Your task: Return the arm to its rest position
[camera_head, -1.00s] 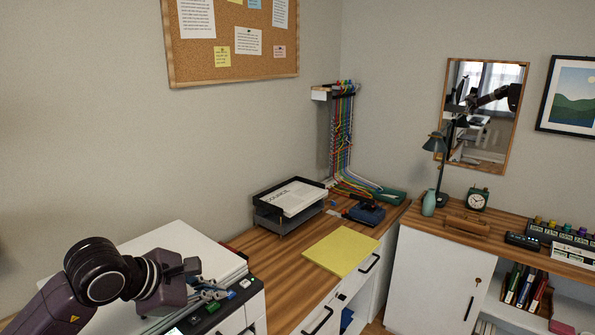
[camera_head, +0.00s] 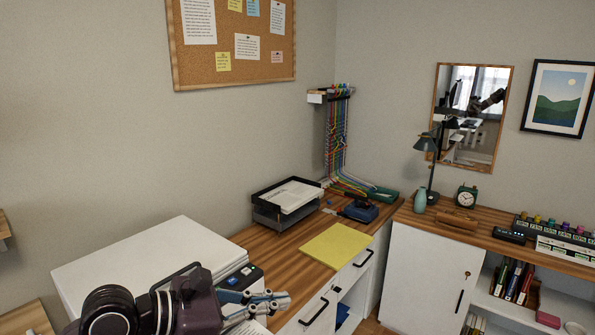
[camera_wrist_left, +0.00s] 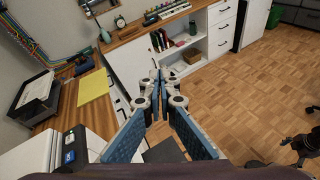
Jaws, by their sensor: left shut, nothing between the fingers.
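My left arm comes in at the bottom left of the head view. Its gripper (camera_head: 266,302) is in front of the white printer (camera_head: 150,262) and beside its control panel (camera_head: 243,278). In the left wrist view the left gripper (camera_wrist_left: 157,75) has its blue-padded fingers together at the tips, with nothing between them. Drawers and wooden floor show beyond the fingers. My right gripper is not in view.
A yellow folder (camera_head: 336,246) and a black paper tray (camera_head: 287,201) lie on the wooden desk (camera_head: 283,259). Coloured cables (camera_head: 336,140) hang in the corner. A white cabinet (camera_head: 428,275) stands at right. Open floor (camera_wrist_left: 240,110) shows in the wrist view.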

